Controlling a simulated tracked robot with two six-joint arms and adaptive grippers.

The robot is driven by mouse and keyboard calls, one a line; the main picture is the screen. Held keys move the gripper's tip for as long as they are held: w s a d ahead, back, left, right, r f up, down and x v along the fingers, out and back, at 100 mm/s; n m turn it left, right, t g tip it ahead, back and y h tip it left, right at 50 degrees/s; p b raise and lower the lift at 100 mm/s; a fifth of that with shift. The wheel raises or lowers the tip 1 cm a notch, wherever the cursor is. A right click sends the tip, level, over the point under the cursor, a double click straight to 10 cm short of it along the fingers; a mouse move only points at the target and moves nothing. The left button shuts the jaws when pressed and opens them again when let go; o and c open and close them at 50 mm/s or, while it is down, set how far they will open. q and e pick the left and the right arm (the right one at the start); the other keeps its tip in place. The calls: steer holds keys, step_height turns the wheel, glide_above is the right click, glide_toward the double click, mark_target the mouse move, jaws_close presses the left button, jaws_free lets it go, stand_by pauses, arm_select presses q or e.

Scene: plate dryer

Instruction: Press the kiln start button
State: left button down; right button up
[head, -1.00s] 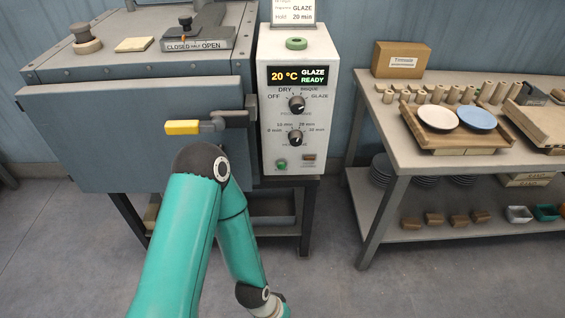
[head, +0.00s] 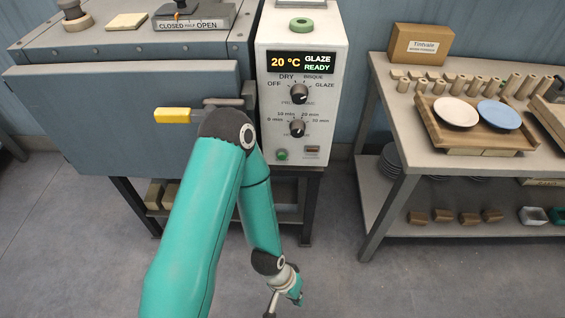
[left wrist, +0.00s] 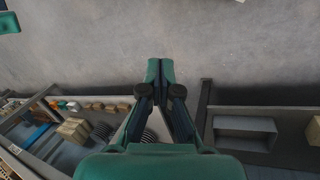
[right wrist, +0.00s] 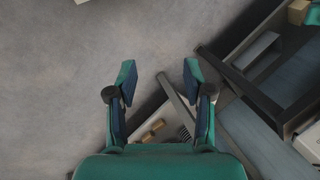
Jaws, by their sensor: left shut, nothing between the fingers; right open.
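The kiln control box (head: 265,110) stands at the right of the grey kiln, its display reading 20 °C GLAZE READY. A small green button (head: 282,154) is at the lower left of its panel, left of a small reddish switch (head: 312,150). My left gripper (left wrist: 160,70) is shut and empty, its fingertips together over the floor in the left wrist view. In the head view its wrist is low near the bottom edge, below and apart from the button. My right gripper (right wrist: 159,73) is open and empty over the floor; the head view does not show it.
The kiln door (head: 100,115) has a yellow-ended handle (head: 174,116), close to my left arm in the picture. A two-level table (head: 400,155) stands at the right, bearing a wooden tray (head: 440,135) with two plates. The floor between is clear.

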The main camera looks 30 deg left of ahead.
mark_target(282, 158)
steer(key=shift+o, duration=1)
step_height(282, 158, down, 4)
steer(key=b, duration=0.4)
arm_select(q)
steer(key=w+a+r+m+t+y+b, duration=0.1)
steer(key=w+a+m+t+y+b, duration=0.2)
steer(key=w, duration=0.5)
steer(key=w+a+r+m+t+y, duration=0.1)
steer(key=w+a+m+t+y, duration=0.4)
steer(key=w, duration=0.3)
steer(key=w+a+r+m+t+y+b, duration=0.1)
steer(key=a+r+m+t+y+b, duration=0.2)
steer(key=a+r+y, duration=0.3)
step_height(282, 158, up, 6)
steer(key=shift+a+f+m+t, duration=0.1)
steer(key=shift+a+m+t, duration=0.45)
steer(key=shift+m+t, duration=0.3)
arm_select(e)
step_height(282, 158, down, 7)
steer(key=shift+r, duration=0.15)
arm_select(q)
steer(key=shift+w, duration=0.1)
arm_select(e)
steer(key=shift+s, duration=0.1)
arm_select(q)
steer(key=p+x, duration=0.1)
steer(key=x, duration=1.3)
arm_select(e)
steer(key=shift+r, duration=0.7)
